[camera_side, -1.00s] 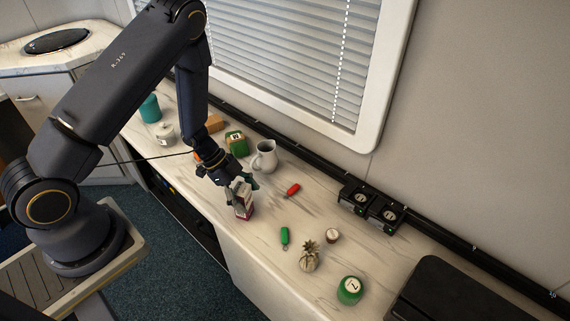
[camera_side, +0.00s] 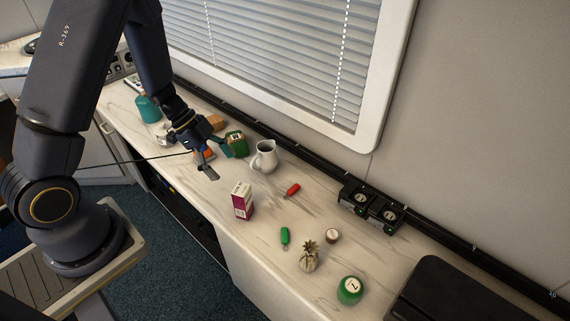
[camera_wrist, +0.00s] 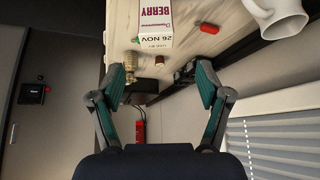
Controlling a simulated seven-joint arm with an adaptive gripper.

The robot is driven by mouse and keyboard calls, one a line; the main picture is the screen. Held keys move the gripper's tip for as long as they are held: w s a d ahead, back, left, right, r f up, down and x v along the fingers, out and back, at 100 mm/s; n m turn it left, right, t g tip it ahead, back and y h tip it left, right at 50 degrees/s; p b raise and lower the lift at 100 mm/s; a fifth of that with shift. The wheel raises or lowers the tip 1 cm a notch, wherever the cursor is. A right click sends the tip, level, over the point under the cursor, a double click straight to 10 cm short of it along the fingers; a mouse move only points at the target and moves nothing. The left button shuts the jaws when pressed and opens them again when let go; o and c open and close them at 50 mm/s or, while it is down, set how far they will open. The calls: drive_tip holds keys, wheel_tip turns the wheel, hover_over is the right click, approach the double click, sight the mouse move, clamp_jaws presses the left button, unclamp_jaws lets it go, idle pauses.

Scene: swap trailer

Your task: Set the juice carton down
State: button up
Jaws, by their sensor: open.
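The juice carton (camera_side: 242,201) is white and dark red and stands upright on the counter in the side view. It also shows in the wrist view (camera_wrist: 156,24), its "BERRY" label readable, beyond the fingertips. My gripper (camera_side: 215,161) is open and empty, above the counter to the upper left of the carton and apart from it. In the wrist view its two fingers (camera_wrist: 160,88) are spread wide with nothing between them.
A white pitcher (camera_side: 265,157) and a green box-like container (camera_side: 237,144) stand close to my gripper. A red pocketknife-like item (camera_side: 292,190), a green one (camera_side: 284,237), a pineapple figure (camera_side: 309,258) and a green jar (camera_side: 350,290) lie to the right.

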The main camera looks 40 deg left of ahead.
drive_tip(key=w+a+r+n+t+y, duration=0.3)
drive_tip(key=w+a+r+t+y, duration=0.15)
drive_tip(key=w+r, duration=0.5)
wheel_tip(320, 180, up, 11)
drive_tip(key=s+a+n+t+y, duration=0.2)
drive_tip(key=s+n+y, duration=0.1)
drive_tip(key=n+y, duration=0.1)
drive_tip(key=s+d+r+n+g+h, duration=0.1)
drive_tip(key=s+d+r+n, duration=0.1)
drive_tip(key=s+d, duration=0.4)
drive_tip(key=s+d+r+n+g+h, duration=0.1)
drive_tip(key=s+d, duration=0.5)
drive_tip(key=s, duration=0.7)
drive_tip(key=r+n+g, duration=0.1)
drive_tip(key=r+n, duration=0.1)
drive_tip(key=n, duration=0.1)
drive_tip(key=shift+h, duration=0.35)
